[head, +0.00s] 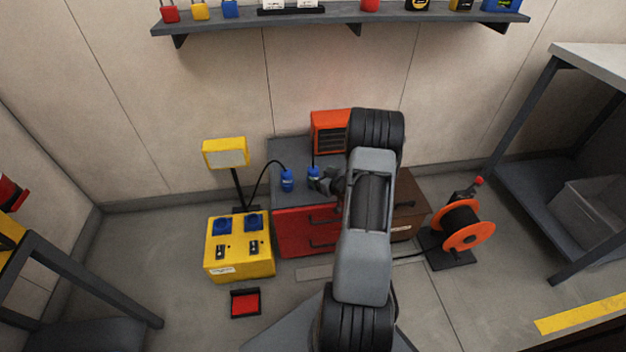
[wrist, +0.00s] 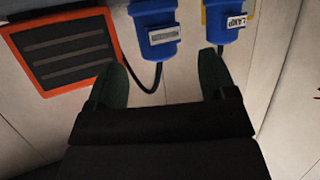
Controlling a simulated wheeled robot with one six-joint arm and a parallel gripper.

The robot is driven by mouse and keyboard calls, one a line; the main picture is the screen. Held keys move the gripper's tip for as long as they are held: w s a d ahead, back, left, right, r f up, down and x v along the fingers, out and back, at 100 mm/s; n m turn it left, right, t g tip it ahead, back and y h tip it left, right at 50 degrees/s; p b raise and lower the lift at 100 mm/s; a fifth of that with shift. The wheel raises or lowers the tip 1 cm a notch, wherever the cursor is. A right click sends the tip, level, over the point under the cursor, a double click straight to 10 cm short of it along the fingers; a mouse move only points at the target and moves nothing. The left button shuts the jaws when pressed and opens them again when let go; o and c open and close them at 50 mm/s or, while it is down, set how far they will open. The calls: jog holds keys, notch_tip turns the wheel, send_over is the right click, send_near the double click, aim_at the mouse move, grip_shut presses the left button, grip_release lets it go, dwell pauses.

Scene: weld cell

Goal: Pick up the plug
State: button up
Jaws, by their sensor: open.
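Two blue plugs stand upright on the grey top of the red cabinet. The left plug in the head view (head: 287,181) has a black cable arching to the work lamp; in the wrist view it is the right one (wrist: 224,22), labelled LAMP. The other plug (head: 313,174) has a cable running towards the orange heater; in the wrist view (wrist: 154,32) its label is too small to read. My gripper (head: 321,182) is open beside this second plug. In the wrist view the fingertips (wrist: 162,68) are apart, with that plug ahead between them and nothing gripped.
A yellow socket box (head: 240,265) with blue sockets and the yellow lamp (head: 225,153) are left. An orange cable reel (head: 467,236) is right. A shelf (head: 340,24) spans the wall above.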

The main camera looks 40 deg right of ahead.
aim_at(317, 173)
jog(key=shift+b+x, duration=0.95)
jog(key=shift+x, duration=1.65)
jog(key=shift+d, duration=0.1)
jog(key=shift+r, duration=0.1)
jog(key=c, duration=1)
jog(key=shift+c, duration=0.6)
jog(key=shift+w+r, duration=0.1)
